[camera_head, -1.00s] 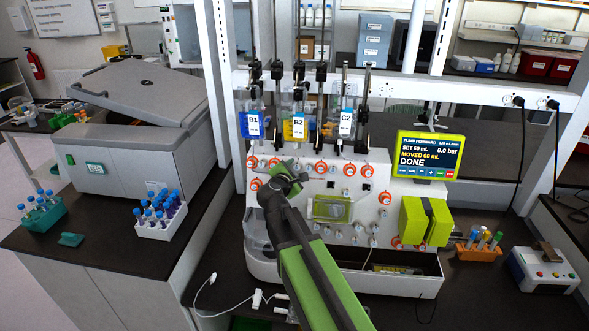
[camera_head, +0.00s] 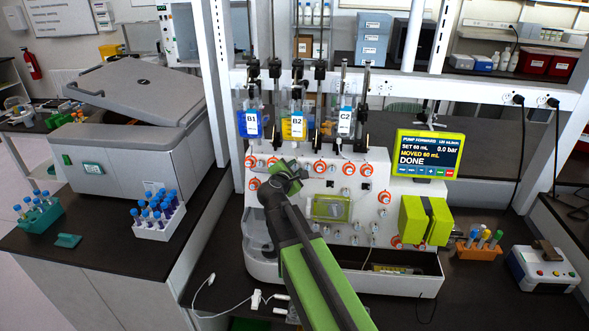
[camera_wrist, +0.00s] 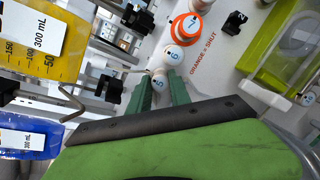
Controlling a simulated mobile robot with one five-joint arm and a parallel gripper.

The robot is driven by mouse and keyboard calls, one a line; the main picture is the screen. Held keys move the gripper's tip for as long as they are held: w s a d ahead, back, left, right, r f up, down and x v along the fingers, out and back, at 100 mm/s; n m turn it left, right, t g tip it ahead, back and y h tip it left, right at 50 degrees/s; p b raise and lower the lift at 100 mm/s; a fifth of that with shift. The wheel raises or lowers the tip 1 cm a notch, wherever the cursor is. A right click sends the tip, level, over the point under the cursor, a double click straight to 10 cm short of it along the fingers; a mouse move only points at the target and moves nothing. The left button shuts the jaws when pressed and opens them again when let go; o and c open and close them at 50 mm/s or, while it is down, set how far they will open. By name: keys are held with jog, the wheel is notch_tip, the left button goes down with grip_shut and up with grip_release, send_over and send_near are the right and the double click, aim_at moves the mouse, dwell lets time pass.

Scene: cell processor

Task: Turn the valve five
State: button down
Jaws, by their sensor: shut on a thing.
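My gripper (camera_wrist: 161,82) is shut on a small white knob (camera_wrist: 158,78) on the panel, its two green fingers on either side of it. The knob has a blue mark that looks like a 5, but it is small and turned sideways. In the head view my gripper (camera_head: 286,168) is at the upper left of the white machine's panel (camera_head: 345,185), and hides the held knob. A white knob (camera_wrist: 173,56) marked like a 6 is just beyond in the wrist view. Farther up is a white knob with an orange ring (camera_wrist: 187,28).
Bags B1 (camera_head: 250,123), B2 (camera_head: 296,128) and C2 (camera_head: 345,122) hang above the panel. The pump display (camera_head: 425,155) reads DONE and 0.0 bar. A green-yellow block (camera_head: 415,220) is at right. Other orange-ringed knobs surround my gripper closely.

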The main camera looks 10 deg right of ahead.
jog(key=shift+m, duration=0.4)
jog(key=m+p, duration=0.1)
jog(key=m, duration=0.2)
jog(key=shift+r+g, duration=0.15)
jog(key=shift+g, duration=0.25)
jog(key=m+p, duration=0.2)
jog(key=m, duration=0.2)
jog(key=shift+m+g, duration=0.3)
jog(key=shift+g, duration=0.1)
jog(key=m+p, duration=0.1)
jog(key=m, duration=0.3)
jog(key=shift+g+y, duration=0.3)
jog(key=shift+d+m+y+p, duration=0.1)
jog(key=shift+m+y+p, duration=0.2)
jog(key=shift+m+p, duration=1.05)
jog(key=shift+m+g+b, duration=0.3)
jog(key=shift+m+b, duration=0.25)
jog(key=shift+m, duration=0.2)
jog(key=c, duration=1.2)
grip_release()
